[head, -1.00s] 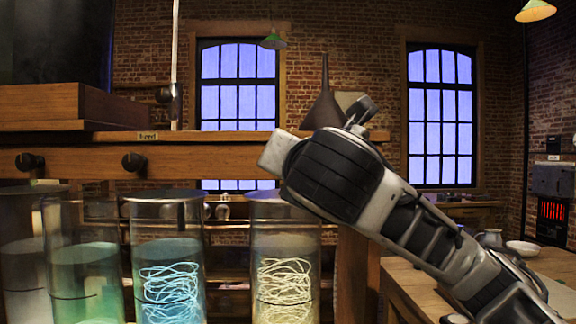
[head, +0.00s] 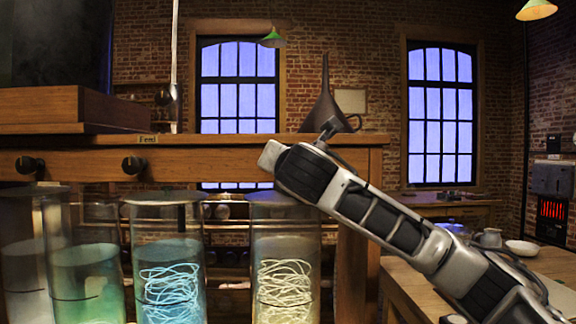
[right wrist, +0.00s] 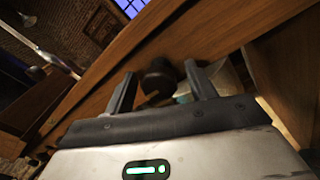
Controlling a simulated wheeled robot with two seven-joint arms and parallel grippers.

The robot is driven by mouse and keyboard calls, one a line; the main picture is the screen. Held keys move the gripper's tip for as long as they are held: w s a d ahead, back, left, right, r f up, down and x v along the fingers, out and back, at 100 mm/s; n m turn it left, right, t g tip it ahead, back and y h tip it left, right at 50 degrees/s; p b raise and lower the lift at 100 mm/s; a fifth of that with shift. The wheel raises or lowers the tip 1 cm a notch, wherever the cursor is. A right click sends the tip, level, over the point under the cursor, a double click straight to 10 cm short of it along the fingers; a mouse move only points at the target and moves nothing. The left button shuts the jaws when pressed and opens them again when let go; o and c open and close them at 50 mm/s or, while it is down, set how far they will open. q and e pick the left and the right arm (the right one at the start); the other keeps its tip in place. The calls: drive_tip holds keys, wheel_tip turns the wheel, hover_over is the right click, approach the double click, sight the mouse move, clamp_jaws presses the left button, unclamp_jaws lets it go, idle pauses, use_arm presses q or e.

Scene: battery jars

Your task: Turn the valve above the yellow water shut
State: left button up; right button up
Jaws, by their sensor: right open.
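The jar of yellow water (head: 286,262) stands right of the blue jar in the head view, with pale coiled strands inside. The valve above it is hidden there behind my right arm. In the right wrist view a dark round valve knob (right wrist: 157,77) sits on the wooden beam, between the open fingers of my right gripper (right wrist: 160,84). I cannot tell whether either finger touches it. In the head view the end of my right arm is in front of the beam, above the yellow jar; its fingertips are not clear there. My left gripper is not in view.
The wooden beam (head: 75,163) carries two other dark knobs, one (head: 29,164) at far left and one (head: 134,165) above the blue jar (head: 168,280). A green jar (head: 88,285) stands left of that. A dark funnel (head: 325,105) stands on the beam's top.

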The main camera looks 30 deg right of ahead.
drive_tip(key=c, duration=1)
drive_tip(key=shift+m, duration=0.3)
drive_tip(key=m, duration=0.9)
drive_tip(key=shift+a+f+h, duration=0.1)
drive_tip(key=shift+h, duration=0.2)
drive_tip(key=m, duration=0.5)
drive_tip(key=shift+h, duration=0.3)
drive_tip(key=shift+m, duration=2.1)
drive_tip(key=shift+h, duration=0.3)
